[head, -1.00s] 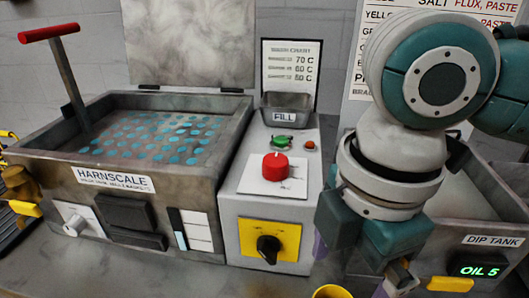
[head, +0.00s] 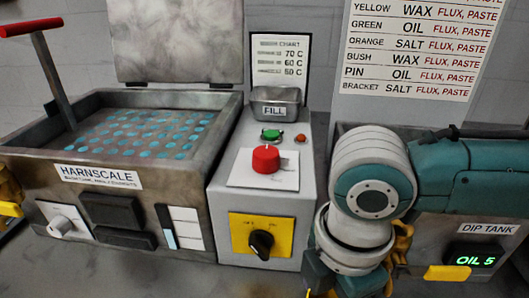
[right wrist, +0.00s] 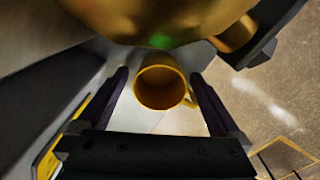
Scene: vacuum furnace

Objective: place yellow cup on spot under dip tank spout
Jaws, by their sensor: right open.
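The yellow cup (right wrist: 160,92) shows in the right wrist view, its open mouth toward the camera and its handle to the right. My right gripper (right wrist: 160,75) is open, with one dark finger on each side of the cup and a gap visible on both sides. A large brass fitting (right wrist: 150,15), seemingly the dip tank spout, fills the top of that view just beyond the cup. In the head view the brass spout (head: 402,243) is partly behind my right arm, and the cup and fingertips are out of sight. The spot under the spout cannot be made out.
The dip tank's front (head: 430,228) shows "OIL 5" above a yellow tab (head: 447,272). Left of my arm stands the grey fill unit (head: 225,200) with a red knob (head: 266,158). The Harnscale bath (head: 190,175) is farther left. A yellow outline (right wrist: 285,158) marks the surface at lower right.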

